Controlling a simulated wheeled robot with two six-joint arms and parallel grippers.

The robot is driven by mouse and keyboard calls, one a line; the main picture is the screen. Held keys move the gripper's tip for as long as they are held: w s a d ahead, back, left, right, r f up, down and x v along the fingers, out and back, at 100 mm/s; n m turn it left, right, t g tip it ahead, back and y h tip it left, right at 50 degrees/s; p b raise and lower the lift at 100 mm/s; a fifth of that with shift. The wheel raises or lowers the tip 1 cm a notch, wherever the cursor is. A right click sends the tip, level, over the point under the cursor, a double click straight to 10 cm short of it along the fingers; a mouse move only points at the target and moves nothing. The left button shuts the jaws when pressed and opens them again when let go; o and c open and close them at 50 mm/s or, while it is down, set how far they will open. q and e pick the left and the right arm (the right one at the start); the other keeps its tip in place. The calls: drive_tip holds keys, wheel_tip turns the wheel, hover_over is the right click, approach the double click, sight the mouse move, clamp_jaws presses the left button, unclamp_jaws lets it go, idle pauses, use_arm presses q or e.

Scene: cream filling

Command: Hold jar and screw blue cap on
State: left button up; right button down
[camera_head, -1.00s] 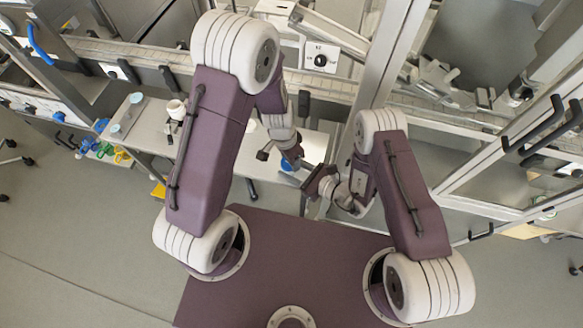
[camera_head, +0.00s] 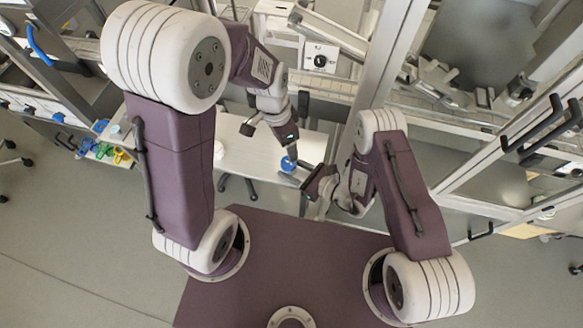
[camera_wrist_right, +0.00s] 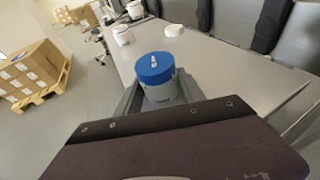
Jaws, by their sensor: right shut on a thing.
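The grey jar (camera_wrist_right: 160,92) stands between the fingers of my right gripper (camera_wrist_right: 158,98), which is shut on it, in the right wrist view. The blue cap (camera_wrist_right: 154,66) sits on top of the jar and looks level; a small pale mark shows on its top. How tightly it is seated cannot be told. In the head view the cap (camera_head: 288,163) shows beside my right gripper (camera_head: 304,178). My left gripper (camera_head: 291,152) points down just above the cap; its fingers are too small to tell open from shut, and contact with the cap is unclear.
A pale table (camera_wrist_right: 225,65) lies beyond the jar, carrying a white jar (camera_wrist_right: 123,35) and a low white piece (camera_wrist_right: 174,30). Boxes on a pallet (camera_wrist_right: 32,70) stand on the floor at left.

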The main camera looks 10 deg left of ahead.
drive_tip(key=c, duration=0.6)
unclamp_jaws()
use_arm(q)
drive_tip(key=shift+r, duration=0.3)
use_arm(e)
drive_tip(key=shift+d, duration=0.1)
drive_tip(key=b+v, duration=0.1)
drive_tip(key=v, duration=0.7)
drive_tip(key=shift+w+d, duration=0.1)
drive_tip(key=shift+d, duration=0.1)
drive_tip(key=shift+s+d+r, duration=0.2)
drive_tip(key=shift+d, duration=0.05)
use_arm(q)
drive_tip(key=shift+f, duration=0.8)
drive_tip(key=shift+a, duration=0.1)
use_arm(e)
drive_tip(key=shift+a, duration=0.1)
